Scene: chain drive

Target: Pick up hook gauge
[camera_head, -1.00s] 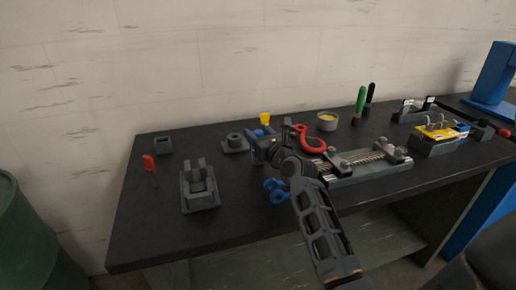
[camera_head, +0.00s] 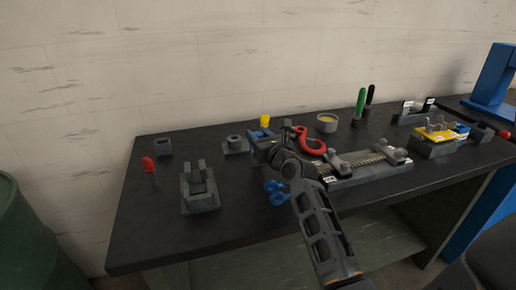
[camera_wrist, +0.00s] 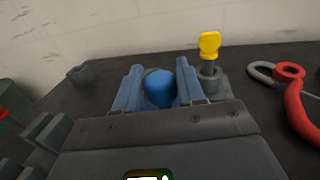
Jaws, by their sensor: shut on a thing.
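My gripper (camera_head: 262,138) is over the middle of the dark bench. In the wrist view its two blue fingers (camera_wrist: 159,88) are closed around a rounded blue piece, which I take to be the hook gauge's handle (camera_wrist: 160,89). The rest of that piece is hidden by the fingers and the gripper body, so I cannot tell whether its lower end touches the bench. In the head view my wrist covers most of the grip.
A yellow-handled tool (camera_wrist: 209,46) stands in a holder just beyond the fingers. A red hook (camera_head: 312,143) lies to the right, near a chain fixture (camera_head: 372,173). A grey block fixture (camera_head: 200,190) and a red-handled tool (camera_head: 149,164) are left. The front-left bench is clear.

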